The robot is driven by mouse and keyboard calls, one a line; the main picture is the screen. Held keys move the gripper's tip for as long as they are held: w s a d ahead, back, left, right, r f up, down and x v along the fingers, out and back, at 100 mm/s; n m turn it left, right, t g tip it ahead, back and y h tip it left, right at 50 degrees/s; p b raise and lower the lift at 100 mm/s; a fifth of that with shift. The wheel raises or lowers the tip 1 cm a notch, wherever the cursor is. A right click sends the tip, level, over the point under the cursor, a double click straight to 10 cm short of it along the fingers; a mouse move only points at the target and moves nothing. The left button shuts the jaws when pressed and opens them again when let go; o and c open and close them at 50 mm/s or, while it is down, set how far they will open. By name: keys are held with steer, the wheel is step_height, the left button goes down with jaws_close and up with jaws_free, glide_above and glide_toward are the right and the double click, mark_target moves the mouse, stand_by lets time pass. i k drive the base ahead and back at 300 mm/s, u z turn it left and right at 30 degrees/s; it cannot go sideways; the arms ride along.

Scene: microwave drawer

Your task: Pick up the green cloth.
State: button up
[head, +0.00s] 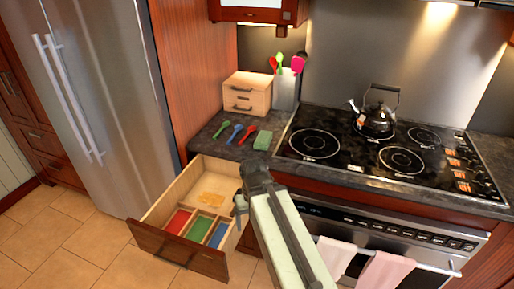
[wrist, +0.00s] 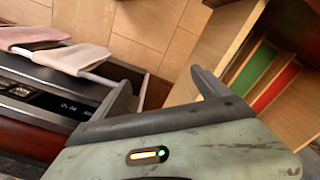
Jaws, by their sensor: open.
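The green cloth (head: 263,140) is a small folded block on the dark counter, left of the stove, in the head view. It does not show in the wrist view. My gripper (head: 240,203) is by the right side of the open drawer, below and in front of the counter edge, apart from the cloth. In the wrist view my gripper (wrist: 165,88) has its two fingers spread with nothing between them.
The open drawer (head: 150,240) holds red, green and blue compartments; its side also shows in the wrist view (wrist: 225,45). Spoons (head: 235,132), a wooden box (head: 247,95) and a utensil holder (head: 285,92) stand near the cloth. Towels (head: 382,272) hang on the oven handle.

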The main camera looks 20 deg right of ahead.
mark_target(262, 140)
steer(key=k, duration=0.5)
steer(key=u, duration=3.55)
steer(key=k, duration=1.5)
steer(key=z, duration=1.35)
steer(key=i, duration=1)
steer(key=u, duration=0.1)
